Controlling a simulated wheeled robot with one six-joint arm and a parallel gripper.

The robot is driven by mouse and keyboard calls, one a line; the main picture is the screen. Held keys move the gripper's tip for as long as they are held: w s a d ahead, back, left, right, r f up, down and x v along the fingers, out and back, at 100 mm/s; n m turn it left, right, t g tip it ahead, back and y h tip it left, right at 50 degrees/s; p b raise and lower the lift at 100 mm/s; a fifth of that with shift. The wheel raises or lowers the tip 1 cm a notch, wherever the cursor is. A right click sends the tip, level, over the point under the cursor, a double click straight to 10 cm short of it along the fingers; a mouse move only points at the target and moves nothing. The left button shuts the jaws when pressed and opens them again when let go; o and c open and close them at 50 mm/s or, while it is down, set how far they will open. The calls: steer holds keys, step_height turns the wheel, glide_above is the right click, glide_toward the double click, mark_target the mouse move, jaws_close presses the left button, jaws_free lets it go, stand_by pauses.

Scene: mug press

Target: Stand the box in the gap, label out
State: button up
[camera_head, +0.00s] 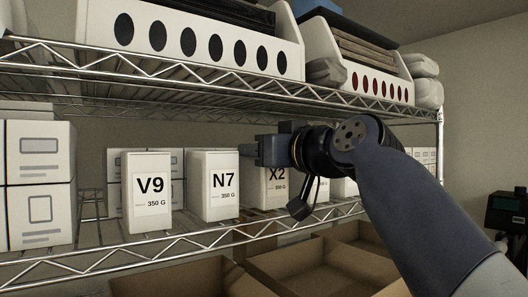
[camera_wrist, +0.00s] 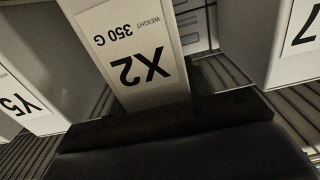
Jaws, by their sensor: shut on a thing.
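The white box marked X2 (camera_head: 276,188) stands upright at the shelf gap between the N7 box (camera_head: 214,185) and a box on the right that my arm partly covers. Its X2 label faces out, towards the head camera. My gripper (camera_head: 267,151) is shut on the upper part of the X2 box. In the wrist view the X2 box (camera_wrist: 138,45) appears upside down, with the Y5 box (camera_wrist: 30,100) on the left and the N7 box (camera_wrist: 295,45) on the right, both apart from it. I cannot tell whether its base touches the shelf.
The V9 box (camera_head: 147,190) stands left of N7 on the wire shelf (camera_head: 190,240). Larger cartons (camera_head: 38,185) are at far left. The upper wire shelf (camera_head: 230,82), carrying white bins (camera_head: 195,38), is close above my gripper. Open cardboard boxes (camera_head: 330,265) lie below.

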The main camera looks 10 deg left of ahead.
steer(key=shift+f, duration=0.1)
steer(key=o, duration=1.3)
steer(key=shift+s+d, duration=0.1)
steer(key=shift+d, duration=0.05)
steer(key=b+v, duration=0.4)
steer(key=v, duration=0.7)
steer(key=shift+s+d, duration=0.25)
